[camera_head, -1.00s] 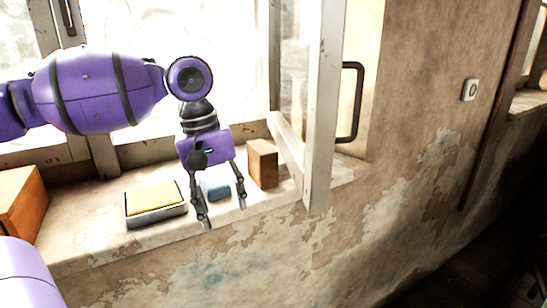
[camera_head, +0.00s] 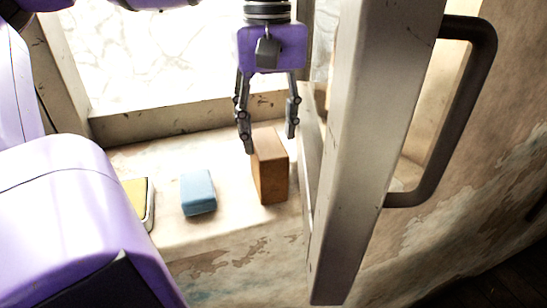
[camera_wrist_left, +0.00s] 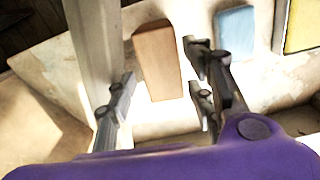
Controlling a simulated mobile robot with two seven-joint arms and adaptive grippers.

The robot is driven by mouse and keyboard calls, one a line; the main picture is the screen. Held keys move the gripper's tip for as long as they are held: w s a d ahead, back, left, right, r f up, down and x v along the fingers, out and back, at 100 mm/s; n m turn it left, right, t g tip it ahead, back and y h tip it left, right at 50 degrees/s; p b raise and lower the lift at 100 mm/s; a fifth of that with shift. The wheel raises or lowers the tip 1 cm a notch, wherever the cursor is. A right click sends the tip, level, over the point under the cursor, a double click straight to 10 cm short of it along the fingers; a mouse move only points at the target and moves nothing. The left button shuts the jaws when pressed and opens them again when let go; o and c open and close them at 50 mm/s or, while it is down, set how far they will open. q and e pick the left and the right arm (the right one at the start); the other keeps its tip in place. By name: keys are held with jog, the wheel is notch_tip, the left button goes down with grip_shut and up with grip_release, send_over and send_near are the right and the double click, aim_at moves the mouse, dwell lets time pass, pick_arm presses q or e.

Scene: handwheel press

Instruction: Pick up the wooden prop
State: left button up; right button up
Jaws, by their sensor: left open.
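The wooden prop (camera_head: 270,170) is a brown upright block on the window sill, close to the open window sash. My left gripper (camera_head: 268,142) is open and points down above and slightly behind the prop in the head view. Its fingers appear on either side of the block's top, with no clear contact. In the left wrist view the prop (camera_wrist_left: 158,62) shows just beyond and between the open fingers of the gripper (camera_wrist_left: 160,92), nearer the right-hand finger. My right gripper is not in view.
A blue block (camera_head: 198,192) lies on the sill left of the prop, and a yellow-topped tray (camera_head: 146,203) lies farther left. The open window sash (camera_head: 365,150) with a dark handle (camera_head: 470,110) stands close at the right. Bare sill (camera_head: 233,165) lies between the blocks.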

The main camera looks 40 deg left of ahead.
aim_at(267, 170)
pick_arm(q)
jog(key=f, duration=0.2)
jog(key=shift+s+f, duration=0.2)
jog(key=shift+f, duration=0.2)
notch_tip(267, 170, down, 6)
jog(key=shift+w+f+b, duration=0.1)
jog(key=shift+b, duration=0.2)
jog(key=shift+f, duration=0.35)
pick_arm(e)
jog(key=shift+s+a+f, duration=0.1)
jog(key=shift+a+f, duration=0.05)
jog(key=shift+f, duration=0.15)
pick_arm(q)
jog(key=c, duration=1.1)
jog(key=shift+c, duration=0.2)
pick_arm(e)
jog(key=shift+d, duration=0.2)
pick_arm(q)
jog(key=shift+a+r, duration=0.1)
jog(key=shift+r, duration=0.05)
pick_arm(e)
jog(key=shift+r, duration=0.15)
